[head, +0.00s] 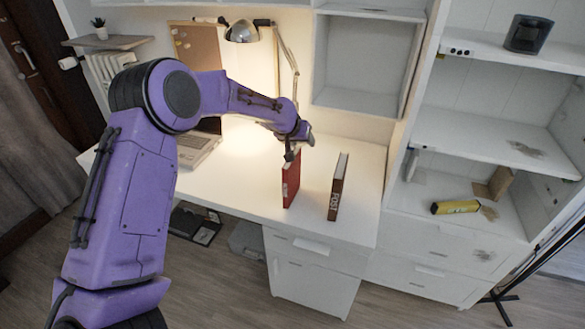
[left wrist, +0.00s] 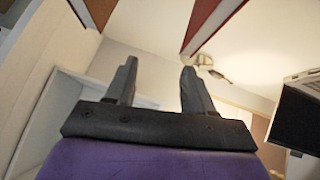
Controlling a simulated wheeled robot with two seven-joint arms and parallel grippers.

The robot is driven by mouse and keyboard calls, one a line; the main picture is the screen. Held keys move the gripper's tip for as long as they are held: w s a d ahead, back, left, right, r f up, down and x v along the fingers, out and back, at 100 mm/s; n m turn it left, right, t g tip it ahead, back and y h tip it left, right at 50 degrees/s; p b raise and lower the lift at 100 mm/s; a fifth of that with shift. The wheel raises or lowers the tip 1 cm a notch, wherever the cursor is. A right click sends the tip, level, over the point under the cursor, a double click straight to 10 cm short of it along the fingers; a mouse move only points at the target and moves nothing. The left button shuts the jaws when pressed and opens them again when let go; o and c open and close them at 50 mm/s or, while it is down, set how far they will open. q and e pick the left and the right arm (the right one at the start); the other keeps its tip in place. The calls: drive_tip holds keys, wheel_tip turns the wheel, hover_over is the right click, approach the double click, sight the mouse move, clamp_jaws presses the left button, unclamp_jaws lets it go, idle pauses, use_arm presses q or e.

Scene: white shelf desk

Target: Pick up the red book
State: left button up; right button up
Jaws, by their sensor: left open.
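The red book (head: 291,182) stands upright on the white desk, near its front edge. My left gripper (head: 299,147) is at the top of the red book in the head view; I cannot tell whether they touch. In the left wrist view the left gripper (left wrist: 159,64) is open, with nothing between its two dark fingers. The red book also shows there at the top (left wrist: 203,18), beyond the fingertips and toward the right finger. My right gripper is not in view.
A dark brown book (head: 338,188) with white lettering stands just right of the red book. A laptop (head: 198,148) lies at the left and a lamp (head: 243,32) stands behind. The desk (head: 362,165) is clear right of the books. White shelves (head: 480,140) rise at the right.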

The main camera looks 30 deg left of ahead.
use_arm(q)
drive_tip(key=s+a+g, duration=0.1)
drive_tip(key=s+a+m+g, duration=0.1)
drive_tip(key=s+a+g, duration=0.1)
drive_tip(key=shift+f+y, duration=0.2)
drive_tip(key=shift+y, duration=0.1)
drive_tip(key=p, duration=0.3)
hover_over(292, 178)
drive_tip(key=w+a, duration=0.2)
drive_tip(key=w, duration=0.1)
wheel_tip(292, 178, down, 9)
drive_tip(key=shift+w+d+f+g, duration=0.1)
drive_tip(key=shift+f+g, duration=0.2)
drive_tip(key=shift+f, duration=0.1)
drive_tip(key=shift+f+b, duration=0.2)
drive_tip(key=shift+b, duration=0.1)
clamp_jaws()
